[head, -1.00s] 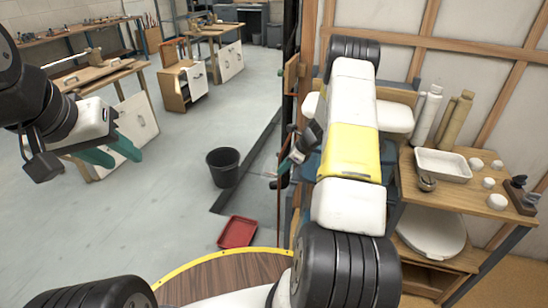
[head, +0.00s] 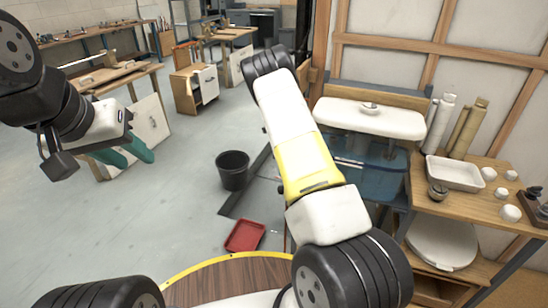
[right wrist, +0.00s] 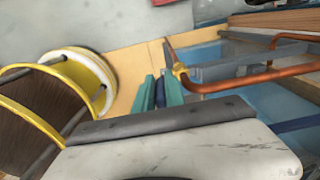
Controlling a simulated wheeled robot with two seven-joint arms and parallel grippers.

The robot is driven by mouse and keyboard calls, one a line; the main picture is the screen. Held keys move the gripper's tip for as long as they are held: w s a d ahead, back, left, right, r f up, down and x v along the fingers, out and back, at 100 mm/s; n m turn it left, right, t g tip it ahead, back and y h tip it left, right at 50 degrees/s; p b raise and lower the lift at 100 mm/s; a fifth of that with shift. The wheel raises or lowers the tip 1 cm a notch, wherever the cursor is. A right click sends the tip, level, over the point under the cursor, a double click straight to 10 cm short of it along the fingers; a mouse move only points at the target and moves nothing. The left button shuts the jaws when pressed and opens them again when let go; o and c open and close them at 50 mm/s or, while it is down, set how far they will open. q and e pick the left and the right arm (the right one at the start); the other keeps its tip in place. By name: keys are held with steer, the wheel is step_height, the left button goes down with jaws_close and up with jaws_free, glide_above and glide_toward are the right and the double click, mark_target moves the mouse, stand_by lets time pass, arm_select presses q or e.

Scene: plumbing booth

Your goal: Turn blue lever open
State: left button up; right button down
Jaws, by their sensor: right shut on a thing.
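In the right wrist view, my right gripper (right wrist: 160,92) has its two teal fingers closed around a narrow dark blue piece, the blue lever (right wrist: 160,91). Most of the lever is hidden between the fingers. A brass valve fitting (right wrist: 180,73) is just right of the fingers, on a copper pipe (right wrist: 225,82) that runs to the right. In the head view the right gripper and the valve are hidden behind my right arm. My left gripper (head: 124,154) is in the air at the left, open and empty, its teal fingers apart.
A white washbasin (head: 372,117) stands beyond my right arm, with a blue tub (head: 365,178) below. A wooden shelf unit (head: 468,208) with a white tray (head: 455,174) is at the right. A black bucket (head: 232,170) and red tray (head: 245,236) are on the floor.

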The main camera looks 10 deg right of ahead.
stand_by(0.3)
steer(key=c, duration=1.4)
jaws_free()
steer(key=shift+f, duration=0.1)
step_height(320, 180, up, 8)
